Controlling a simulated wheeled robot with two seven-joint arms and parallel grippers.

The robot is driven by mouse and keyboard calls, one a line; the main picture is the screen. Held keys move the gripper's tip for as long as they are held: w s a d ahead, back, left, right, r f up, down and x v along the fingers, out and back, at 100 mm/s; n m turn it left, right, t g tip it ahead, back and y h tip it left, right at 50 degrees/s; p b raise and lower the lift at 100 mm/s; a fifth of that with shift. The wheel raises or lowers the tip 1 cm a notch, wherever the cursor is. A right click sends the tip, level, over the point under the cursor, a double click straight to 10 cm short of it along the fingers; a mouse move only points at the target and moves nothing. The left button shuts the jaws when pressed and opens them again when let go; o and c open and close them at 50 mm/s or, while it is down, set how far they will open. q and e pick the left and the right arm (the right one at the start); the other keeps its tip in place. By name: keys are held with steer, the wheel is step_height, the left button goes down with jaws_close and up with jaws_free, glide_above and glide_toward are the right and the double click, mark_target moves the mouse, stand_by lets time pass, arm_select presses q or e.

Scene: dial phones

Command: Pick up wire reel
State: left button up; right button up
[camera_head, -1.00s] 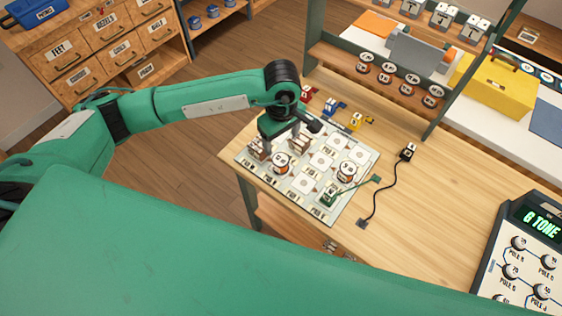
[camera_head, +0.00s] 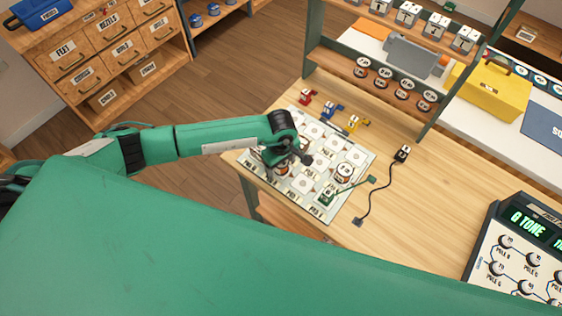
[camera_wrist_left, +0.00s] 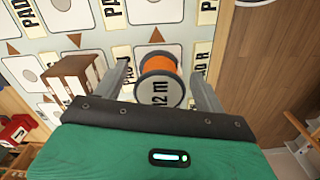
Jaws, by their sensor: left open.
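A wire reel (camera_wrist_left: 160,82) with orange wire and a pale end marked "12 m" stands on the pad board (camera_head: 325,203). In the left wrist view it sits between the fingers of my left gripper (camera_wrist_left: 160,88), which is open with one finger on each side. In the head view my left gripper (camera_head: 283,163) is low over the board's left part and largely hides what is under it. A second white-topped reel (camera_head: 343,171) stands farther right on the board. My right gripper is not in view.
Red, blue and yellow pieces (camera_head: 330,109) line the board's far edge.

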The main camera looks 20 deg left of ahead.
arm_select(q)
steer(key=c, duration=1.1)
